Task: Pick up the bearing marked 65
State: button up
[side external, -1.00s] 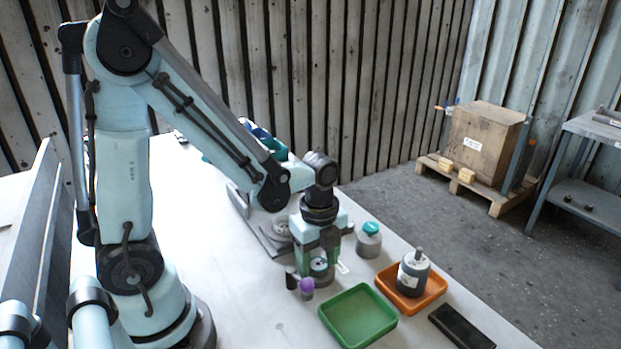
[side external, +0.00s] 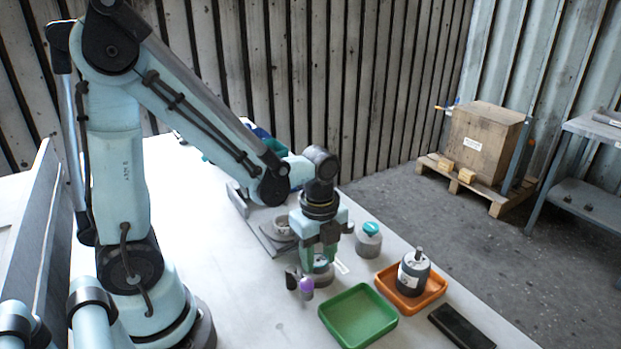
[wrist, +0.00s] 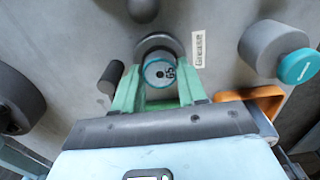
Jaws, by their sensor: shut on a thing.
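The bearing marked 65 (wrist: 159,72) shows in the wrist view as a round piece with a pale face, a teal rim and a dark centre hole. My gripper (wrist: 160,84) has its two green fingers on either side of it and is shut on it. A grey round base (wrist: 156,41) shows just behind the bearing; I cannot tell whether they touch. In the side view my gripper (side external: 319,262) points down low over the table, and its fingers mostly hide the bearing. The grey base (side external: 318,278) shows below the fingertips.
A purple-topped piece (side external: 307,286) and a dark cylinder (side external: 291,280) stand close to my gripper. A teal-capped container (side external: 369,241) stands to the right. A green tray (side external: 333,322) and an orange tray (side external: 436,291) holding a grey canister (side external: 413,270) are in front. A grey housing (side external: 284,229) lies behind.

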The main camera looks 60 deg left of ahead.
aim_at(318, 260)
jog(key=shift+r, duration=2.5)
